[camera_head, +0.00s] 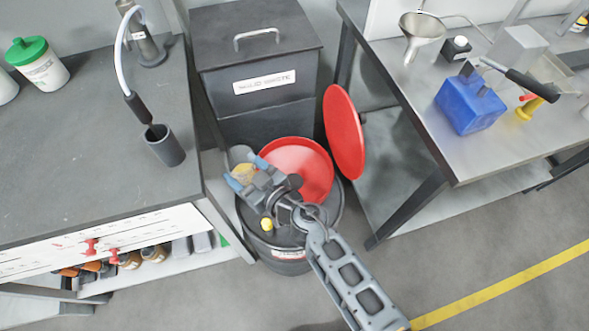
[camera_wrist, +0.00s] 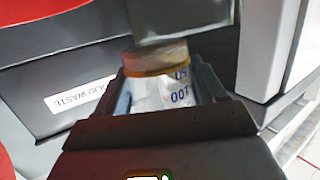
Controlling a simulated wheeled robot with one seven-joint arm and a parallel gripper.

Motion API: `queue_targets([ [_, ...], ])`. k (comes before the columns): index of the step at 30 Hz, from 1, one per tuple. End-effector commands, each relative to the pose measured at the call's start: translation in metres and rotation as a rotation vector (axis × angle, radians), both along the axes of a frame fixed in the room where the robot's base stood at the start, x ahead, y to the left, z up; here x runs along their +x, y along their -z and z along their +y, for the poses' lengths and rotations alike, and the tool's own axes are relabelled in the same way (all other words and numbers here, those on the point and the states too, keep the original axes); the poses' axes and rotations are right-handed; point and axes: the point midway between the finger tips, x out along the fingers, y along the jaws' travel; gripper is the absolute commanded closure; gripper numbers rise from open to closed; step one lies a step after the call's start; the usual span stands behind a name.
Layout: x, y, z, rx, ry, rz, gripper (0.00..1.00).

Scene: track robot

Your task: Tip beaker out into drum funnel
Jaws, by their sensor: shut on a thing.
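The black drum (camera_head: 283,256) stands on the floor. Its red funnel (camera_head: 316,168) is open, with the round red lid (camera_head: 343,132) swung up to the right. My gripper (camera_head: 246,173) is over the left side of the drum, left of the funnel's middle. It is shut on the beaker, a clear vessel with an amber band (camera_head: 243,172). In the wrist view the beaker (camera_wrist: 150,95) is between the fingers, with blue volume marks and amber contents near its far end. Its exact tilt is hard to tell. My arm hides part of the drum top and funnel.
A grey bin marked solid waste (camera_head: 262,110) stands behind the drum. A dark bench (camera_head: 90,150) is close on the left. A steel table (camera_head: 440,130) with a blue container (camera_head: 470,103) is on the right. Floor is open in front.

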Motion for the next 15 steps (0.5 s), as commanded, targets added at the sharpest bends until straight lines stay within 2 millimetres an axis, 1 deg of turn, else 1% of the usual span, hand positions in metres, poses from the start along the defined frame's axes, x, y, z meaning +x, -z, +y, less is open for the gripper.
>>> queue_targets([
  [1,-0.003,0.006,0.002,0.001,-0.005,0.003,0.67],
  [6,-0.01,0.02,0.003,0.0,-0.01,0.001,0.67],
  [15,-0.013,0.029,0.003,0.0,-0.012,0.0,0.67],
])
